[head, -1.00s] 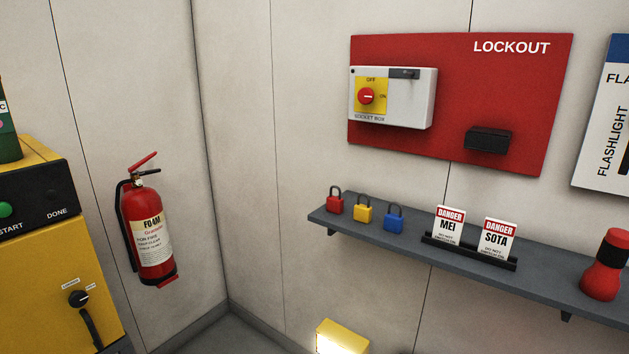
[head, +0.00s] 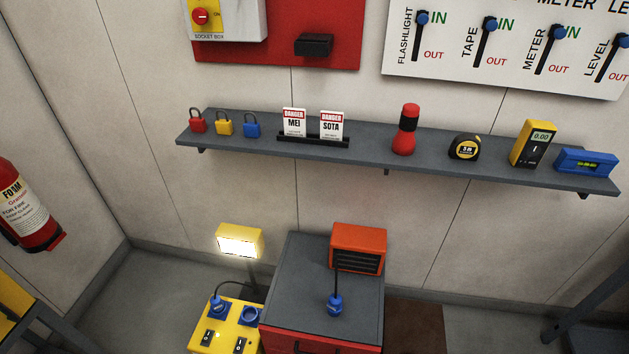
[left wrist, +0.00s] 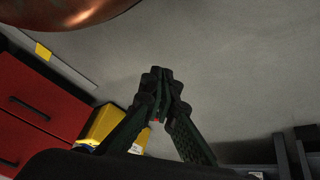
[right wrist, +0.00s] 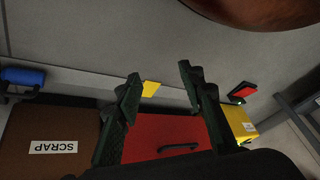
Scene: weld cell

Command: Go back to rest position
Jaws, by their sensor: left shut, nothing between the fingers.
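My left gripper (left wrist: 160,85) shows in the left wrist view with its fingers together and nothing between them. Blurred behind it are a red drawer cabinet (left wrist: 40,105) and a yellow box (left wrist: 105,125). My right gripper (right wrist: 158,75) shows in the right wrist view with its fingers well apart and empty. Behind it are a red surface with a handle (right wrist: 165,135) and a brown box marked SCRAP (right wrist: 40,125). Neither gripper shows in the head view. Neither gripper is seen touching anything.
In the head view a grey wall shelf (head: 360,153) carries padlocks, danger tags and tools. Below stand a grey-topped red cabinet (head: 300,270) with an orange heater (head: 358,248), and a yellow socket box (head: 225,335) by a lit lamp (head: 239,243). A fire extinguisher (head: 25,205) hangs left.

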